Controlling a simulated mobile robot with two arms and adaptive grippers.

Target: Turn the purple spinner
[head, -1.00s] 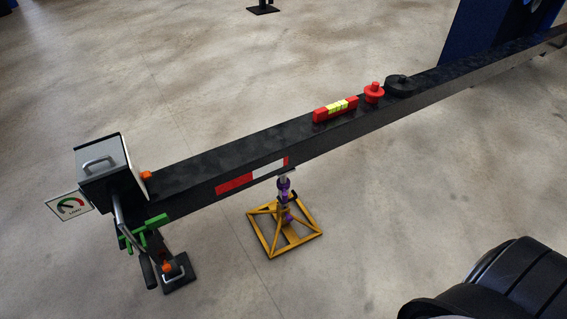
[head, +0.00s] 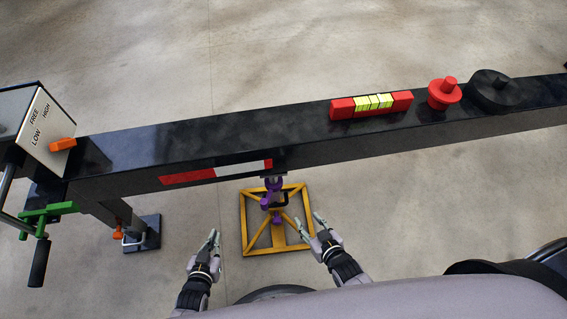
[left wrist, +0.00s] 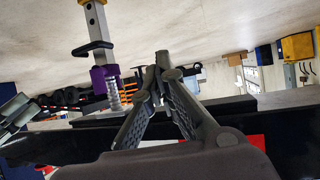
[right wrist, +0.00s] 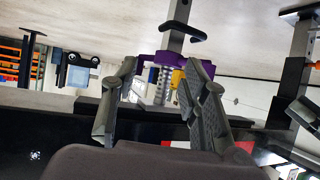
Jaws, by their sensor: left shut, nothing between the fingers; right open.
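The purple spinner (head: 273,184) sits on the upright screw of a yellow stand (head: 248,246) under the black beam (head: 200,140). My left gripper (head: 214,239) is shut and empty, left of the spinner and apart from it. In the left wrist view the spinner (left wrist: 104,76) is left of the shut fingertips (left wrist: 161,66). My right gripper (head: 310,221) is open, right of the spinner. In the right wrist view the spinner (right wrist: 146,68) appears between and beyond the open fingers (right wrist: 163,75); I cannot tell whether they touch it.
On the beam sit a red level (head: 342,108), a red knob (head: 444,94) and a black round cap (head: 491,90). The floor around the stand is clear.

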